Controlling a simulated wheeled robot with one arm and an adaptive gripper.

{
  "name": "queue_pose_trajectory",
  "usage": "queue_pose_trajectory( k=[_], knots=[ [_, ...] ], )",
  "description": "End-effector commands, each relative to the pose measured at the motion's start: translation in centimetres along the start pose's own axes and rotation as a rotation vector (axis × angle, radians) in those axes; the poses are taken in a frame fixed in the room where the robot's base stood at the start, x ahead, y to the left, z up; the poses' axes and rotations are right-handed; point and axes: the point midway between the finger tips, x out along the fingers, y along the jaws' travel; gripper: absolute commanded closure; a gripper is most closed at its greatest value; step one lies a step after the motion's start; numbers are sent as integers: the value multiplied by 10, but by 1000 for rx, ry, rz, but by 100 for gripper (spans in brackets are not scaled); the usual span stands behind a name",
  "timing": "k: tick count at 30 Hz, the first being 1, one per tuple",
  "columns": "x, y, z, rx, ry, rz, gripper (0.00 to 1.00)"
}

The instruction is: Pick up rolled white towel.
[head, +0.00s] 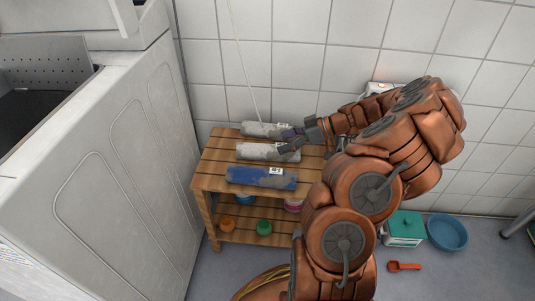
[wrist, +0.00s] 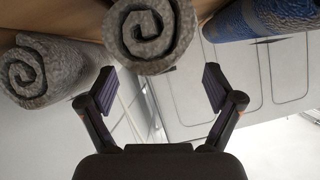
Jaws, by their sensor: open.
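Three rolled towels lie side by side on a slatted wooden bench. The middle roll (head: 258,151) is off-white in the head view; its greyish spiral end also shows in the wrist view (wrist: 150,33). The back roll (head: 258,130) is light grey, with its spiral end at left in the wrist view (wrist: 40,72). The front roll (head: 250,176) is blue, at upper right in the wrist view (wrist: 262,14). My gripper (head: 289,141) is open and empty at the right end of the middle roll. In the wrist view my fingers (wrist: 160,88) flank that roll's end; contact is unclear.
The wooden bench (head: 214,182) stands against a tiled wall, with small coloured items on its lower shelf. A white machine (head: 125,165) stands left. A green-and-white box (head: 403,229), a blue basin (head: 447,232) and a red scoop (head: 403,266) are on the floor at right.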

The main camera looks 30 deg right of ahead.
Motion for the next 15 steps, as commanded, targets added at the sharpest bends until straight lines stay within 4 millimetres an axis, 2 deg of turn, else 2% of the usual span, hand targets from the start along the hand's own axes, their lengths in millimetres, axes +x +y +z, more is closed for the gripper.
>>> queue_pose_trajectory(
  k=[3,6,15],
  knots=[
    [20,0,2,1,-1,-5,9],
    [30,-1,1,1,0,-7,9],
    [35,0,0,0,0,-2,9]
  ],
)
